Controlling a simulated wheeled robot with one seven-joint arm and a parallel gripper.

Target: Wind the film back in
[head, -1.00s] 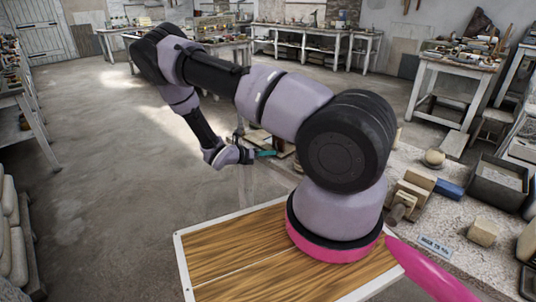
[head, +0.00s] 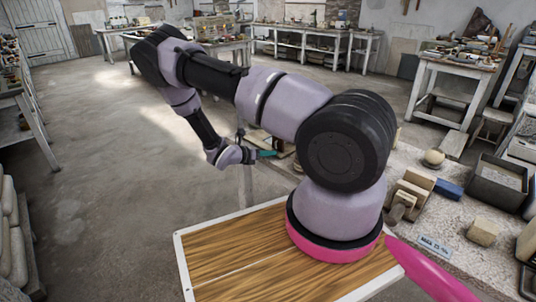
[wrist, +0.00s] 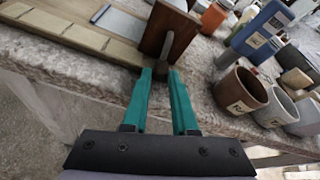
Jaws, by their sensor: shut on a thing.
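In the wrist view my gripper (wrist: 160,78) has its two teal fingers closed around a small dark knob (wrist: 159,70). The knob sits at the lower end of a grey metal crank arm (wrist: 167,45). The crank is in front of an upright brown wooden plate (wrist: 168,27). A flat blue-grey strip (wrist: 122,22) lies to the left of the plate; I cannot tell whether it is the film. In the head view my gripper (head: 266,154) shows as a small teal shape at the bench's edge, and the crank cannot be made out there.
A brown pot (wrist: 241,90), a grey pot (wrist: 275,106) and a blue box (wrist: 262,30) stand right of the crank on the stone bench (wrist: 205,95). A long pale wooden bar (wrist: 75,38) runs along the left. In the head view, wooden blocks (head: 410,190) stand on the bench.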

